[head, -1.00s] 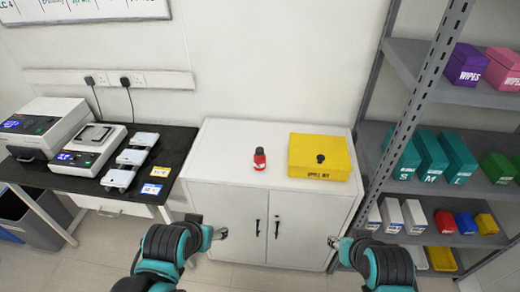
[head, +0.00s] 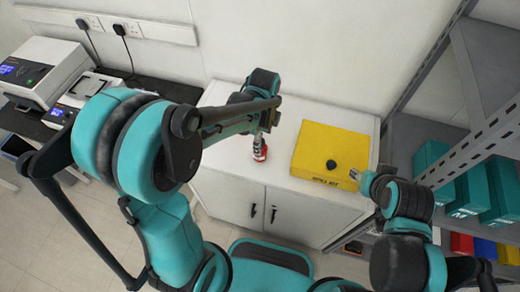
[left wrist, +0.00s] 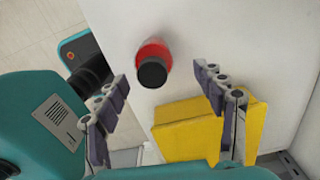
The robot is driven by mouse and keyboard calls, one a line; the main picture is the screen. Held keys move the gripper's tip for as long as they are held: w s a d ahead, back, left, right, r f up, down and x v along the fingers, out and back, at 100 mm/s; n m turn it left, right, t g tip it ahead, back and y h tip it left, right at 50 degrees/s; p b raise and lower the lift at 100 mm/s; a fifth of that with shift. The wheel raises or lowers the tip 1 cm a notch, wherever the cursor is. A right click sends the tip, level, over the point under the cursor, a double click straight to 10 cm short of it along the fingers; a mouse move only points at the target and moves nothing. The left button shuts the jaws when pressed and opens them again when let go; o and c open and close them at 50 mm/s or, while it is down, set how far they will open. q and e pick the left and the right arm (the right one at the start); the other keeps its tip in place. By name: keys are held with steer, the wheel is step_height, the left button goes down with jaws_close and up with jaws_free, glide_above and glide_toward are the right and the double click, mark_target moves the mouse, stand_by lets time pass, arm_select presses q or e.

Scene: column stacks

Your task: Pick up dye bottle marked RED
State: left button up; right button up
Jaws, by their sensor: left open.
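The red dye bottle (head: 260,150) with a black cap stands upright on the white cabinet (head: 225,192); its marking is not readable. My left gripper (head: 267,124) is open and empty, just above and behind the bottle in the head view, partly covering its top. In the left wrist view, the bottle (left wrist: 155,52) shows beyond the open fingers (left wrist: 163,92), roughly between their tips and not enclosed. My right gripper (head: 358,176) is at the right edge of the cabinet, by the yellow box; its jaw opening is unclear.
The yellow spill kit box (head: 328,150) stands right of the bottle, close to my left fingers in the wrist view. A grey shelf rack with teal boxes (head: 462,190) is at right. A black bench (head: 150,84) with instruments is at left.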

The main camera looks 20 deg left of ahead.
arm_select(q)
steer(key=f, duration=0.2)
steer(key=f+b, duration=0.1)
steer(key=f, duration=0.1)
steer(key=a+f+b, duration=0.1)
steer(key=f, duration=0.1)
steer(key=shift+s, duration=0.35)
steer(key=shift+d+f, duration=0.1)
steer(key=shift+f, duration=0.25)
steer(key=shift+c, duration=0.2)
steer(key=c, duration=1.3)
